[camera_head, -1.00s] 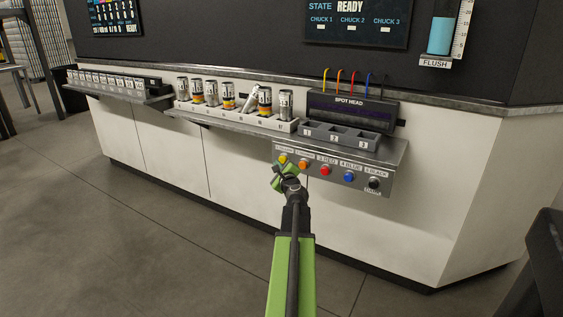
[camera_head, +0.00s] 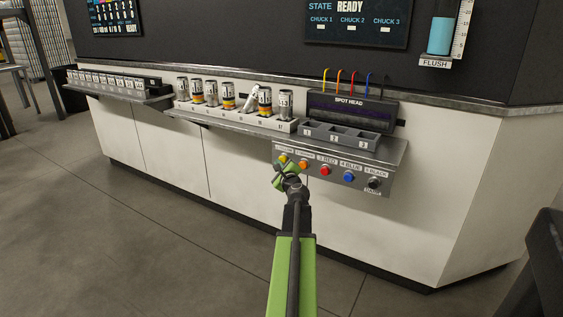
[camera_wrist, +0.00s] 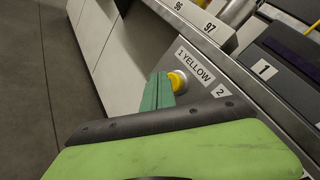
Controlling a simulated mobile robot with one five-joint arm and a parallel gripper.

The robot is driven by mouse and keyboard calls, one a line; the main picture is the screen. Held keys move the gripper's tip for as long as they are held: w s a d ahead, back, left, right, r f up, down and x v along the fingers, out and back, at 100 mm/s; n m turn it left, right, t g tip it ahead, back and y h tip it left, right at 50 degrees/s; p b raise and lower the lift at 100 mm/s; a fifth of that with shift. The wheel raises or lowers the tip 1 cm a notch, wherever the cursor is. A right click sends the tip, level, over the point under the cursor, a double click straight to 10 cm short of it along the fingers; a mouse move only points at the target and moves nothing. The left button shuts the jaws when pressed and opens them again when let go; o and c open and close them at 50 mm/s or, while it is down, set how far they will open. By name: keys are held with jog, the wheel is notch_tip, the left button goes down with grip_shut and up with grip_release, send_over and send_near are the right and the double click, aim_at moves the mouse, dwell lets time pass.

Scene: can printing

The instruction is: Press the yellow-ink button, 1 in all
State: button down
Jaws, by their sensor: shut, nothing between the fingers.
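The yellow-ink button (camera_head: 283,157) is the leftmost in a row on the front panel below the spot head. It also shows in the wrist view (camera_wrist: 178,81), under the label "1 YELLOW" (camera_wrist: 195,66). My gripper (camera_head: 280,166) is at the panel's left end, just in front of and below this button. In the wrist view its green fingers (camera_wrist: 157,90) are shut and empty, with the tips beside the left edge of the yellow button. I cannot tell whether they touch it. The fingers hide a small part of the button.
Orange (camera_head: 303,164), red (camera_head: 325,171), blue (camera_head: 349,177) and black (camera_head: 374,183) buttons sit to the right on the same panel. Above are a grey three-slot tray (camera_head: 372,135) and a white rack (camera_head: 293,126) of cans. The floor in front is clear.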

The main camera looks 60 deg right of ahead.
jog(key=shift+d, duration=0.9)
dwell(0.8)
jog(key=shift+a, duration=1.35)
jog(key=a, duration=0.5)
dwell(0.5)
